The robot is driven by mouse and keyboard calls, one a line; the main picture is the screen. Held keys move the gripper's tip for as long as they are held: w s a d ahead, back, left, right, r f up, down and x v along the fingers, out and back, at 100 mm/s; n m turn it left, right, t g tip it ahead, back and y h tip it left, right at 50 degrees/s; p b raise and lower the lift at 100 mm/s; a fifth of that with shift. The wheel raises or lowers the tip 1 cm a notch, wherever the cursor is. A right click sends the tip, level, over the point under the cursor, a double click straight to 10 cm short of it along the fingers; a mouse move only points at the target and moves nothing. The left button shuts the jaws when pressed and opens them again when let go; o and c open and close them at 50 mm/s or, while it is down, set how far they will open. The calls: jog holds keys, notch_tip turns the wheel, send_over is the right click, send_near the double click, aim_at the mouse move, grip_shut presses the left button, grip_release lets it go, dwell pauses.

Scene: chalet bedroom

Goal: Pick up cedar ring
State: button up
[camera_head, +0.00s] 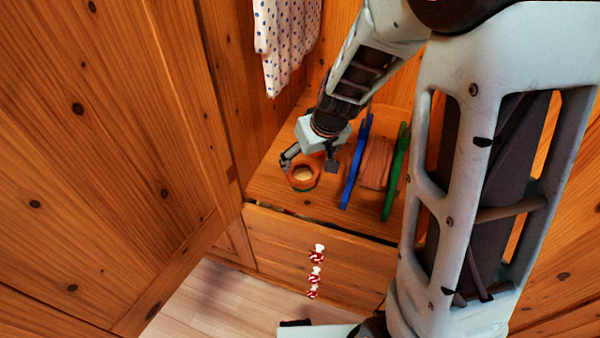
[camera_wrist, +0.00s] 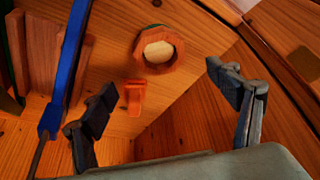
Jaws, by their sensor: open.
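A reddish-brown, many-sided ring (camera_wrist: 158,68), which looks like the cedar ring, lies on the wooden shelf. Its middle is pale, and a little green shows at its edge. In the head view the ring (camera_head: 303,187) sits near the shelf's front edge, left of the blue piece. My gripper (camera_head: 310,163) is open above and close to the ring. In the wrist view my two fingers (camera_wrist: 163,88) are spread wide with nothing between them in their grip. The ring appears beyond the fingertips, near the top middle. I cannot tell the exact gap.
A small orange object (camera_wrist: 134,97) lies beside the ring. Blue (camera_head: 350,180) and green (camera_head: 397,172) upright pieces with brown wood between them stand just right of my gripper. A wooden wall (camera_head: 180,90) rises at left. Spotted cloth (camera_head: 285,40) hangs above. Red-and-white candy shapes (camera_head: 316,257) show on the front panel.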

aim_at(302, 173)
jog(key=b+x, duration=0.2)
jog(key=x, duration=0.6)
jog(key=shift+s+f, duration=0.15)
jog(key=shift+d, duration=0.1)
jog(key=c, duration=1)
jog(key=shift+r, duration=0.2)
